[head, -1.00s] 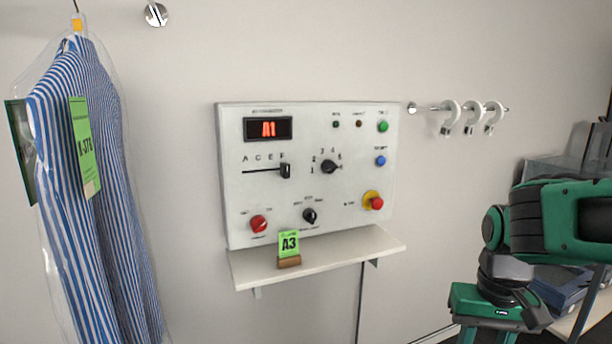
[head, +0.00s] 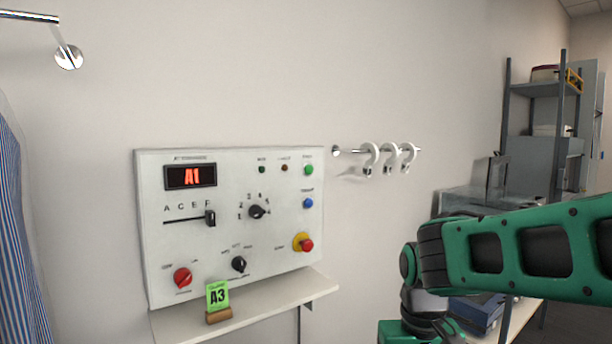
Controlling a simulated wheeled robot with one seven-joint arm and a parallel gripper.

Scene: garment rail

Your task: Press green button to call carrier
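The green button (head: 309,170) is at the upper right of the white control panel (head: 150,240) on the wall. A blue button (head: 308,203) sits below it, and a red button on a yellow base (head: 307,245) is lower still. The panel's display (head: 190,176) reads A1 in red. A slider (head: 210,218) stands near F. My green arm reaches in from the right, with its lower end at the bottom edge, right of the panel. The gripper's fingers are out of the picture.
A short rail with white hooks (head: 372,158) is right of the panel. A striped shirt (head: 12,240) hangs at the far left. Shelving (head: 508,110) stands at the right.

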